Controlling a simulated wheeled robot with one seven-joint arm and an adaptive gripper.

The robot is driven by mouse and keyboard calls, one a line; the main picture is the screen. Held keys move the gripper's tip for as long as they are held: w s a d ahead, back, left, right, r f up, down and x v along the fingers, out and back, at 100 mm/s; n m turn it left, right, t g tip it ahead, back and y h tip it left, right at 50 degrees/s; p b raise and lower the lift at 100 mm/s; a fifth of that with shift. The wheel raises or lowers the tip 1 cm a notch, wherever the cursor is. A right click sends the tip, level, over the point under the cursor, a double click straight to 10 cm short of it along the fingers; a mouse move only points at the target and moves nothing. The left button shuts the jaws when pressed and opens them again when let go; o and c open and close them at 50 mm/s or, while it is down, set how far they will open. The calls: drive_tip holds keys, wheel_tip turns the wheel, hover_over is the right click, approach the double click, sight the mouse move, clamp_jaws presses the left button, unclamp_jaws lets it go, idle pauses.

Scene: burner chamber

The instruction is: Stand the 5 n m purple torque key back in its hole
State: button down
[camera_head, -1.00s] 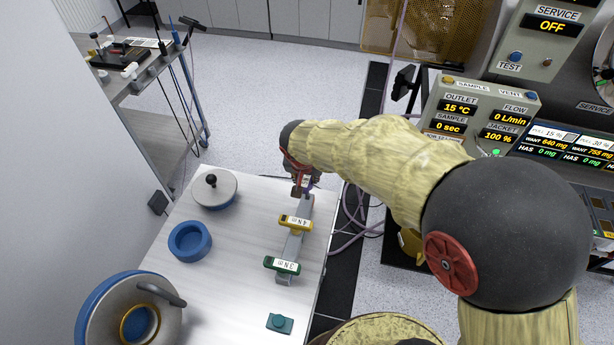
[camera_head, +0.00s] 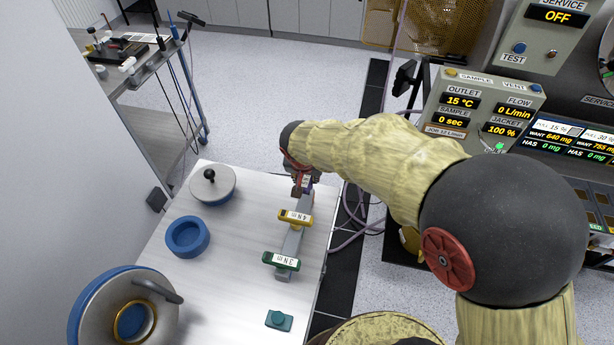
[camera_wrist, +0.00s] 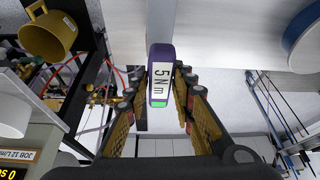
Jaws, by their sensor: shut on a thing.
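The purple torque key (camera_wrist: 160,75) has a white "5 Nm" label and a green end, and lies between the fingers of my gripper (camera_wrist: 158,98) in the wrist view. My gripper (camera_head: 304,188) is shut on it at the far end of the grey key rack (camera_head: 294,240); only a little purple shows there. The rack also shows in the wrist view (camera_wrist: 147,20), beyond the key. The yellow 4 Nm key (camera_head: 295,217) and green 3 Nm key (camera_head: 282,261) stand in the rack. The hole and the key's lower part are hidden, so I cannot tell whether it is seated.
The white table (camera_head: 235,262) also carries a blue ring (camera_head: 187,237), a lidded round pot (camera_head: 212,185), a large round vessel (camera_head: 105,320) and a small teal block (camera_head: 279,320). A control panel (camera_head: 480,115) stands at the right. The table between ring and rack is clear.

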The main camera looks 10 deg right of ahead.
drive_tip(key=shift+f+b, duration=0.55)
drive_tip(key=shift+f, duration=0.2)
drive_tip(key=c, duration=1.4)
unclamp_jaws()
drive_tip(key=v, duration=1.2)
drive_tip(key=shift+r, duration=0.1)
